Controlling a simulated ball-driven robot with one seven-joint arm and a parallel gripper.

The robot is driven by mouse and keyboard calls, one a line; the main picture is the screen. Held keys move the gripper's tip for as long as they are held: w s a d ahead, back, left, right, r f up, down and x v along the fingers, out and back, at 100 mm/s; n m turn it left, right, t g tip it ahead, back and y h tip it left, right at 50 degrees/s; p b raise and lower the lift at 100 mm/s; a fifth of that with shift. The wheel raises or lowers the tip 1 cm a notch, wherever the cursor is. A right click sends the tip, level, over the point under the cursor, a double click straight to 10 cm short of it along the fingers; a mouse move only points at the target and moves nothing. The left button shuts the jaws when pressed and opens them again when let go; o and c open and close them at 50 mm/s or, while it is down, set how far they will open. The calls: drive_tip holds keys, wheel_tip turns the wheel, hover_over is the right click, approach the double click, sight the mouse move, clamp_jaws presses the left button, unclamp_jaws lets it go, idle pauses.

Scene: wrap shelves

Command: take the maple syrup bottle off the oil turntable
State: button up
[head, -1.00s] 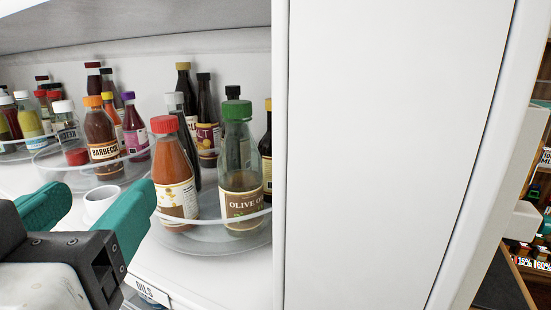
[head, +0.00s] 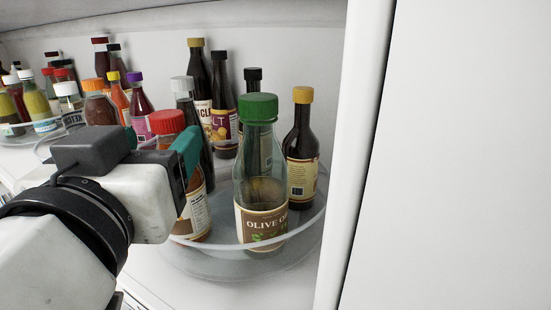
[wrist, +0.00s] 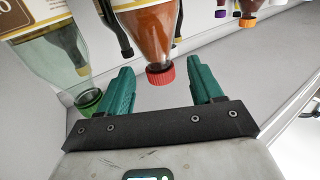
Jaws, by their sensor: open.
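The bottle that looks most like the maple syrup bottle (head: 195,220) has a red cap and red-brown contents. It stands upright on the clear oil turntable (head: 190,262); its label is not readable, so I cannot be sure. My gripper (head: 163,143) is in front of its upper part and hides some of it. In the wrist view, the picture is upside down, and the red-capped bottle (wrist: 150,35) has its cap between the two teal fingers of my gripper (wrist: 164,72). The fingers are open, with visible gaps on both sides of the cap.
A green-capped olive oil bottle (head: 262,190) stands close to the right on the same turntable. A yellow-capped dark bottle (head: 301,150) is behind it. Other dark bottles stand behind. A white upright panel (head: 355,150) bounds the right side. More turntables of bottles are at left.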

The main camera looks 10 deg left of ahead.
sight(164, 135)
drive_tip(key=w, duration=0.2)
drive_tip(key=w+p, duration=0.1)
drive_tip(key=w, duration=0.1)
drive_tip(key=shift+a, duration=0.35)
clamp_jaws()
idle(0.5)
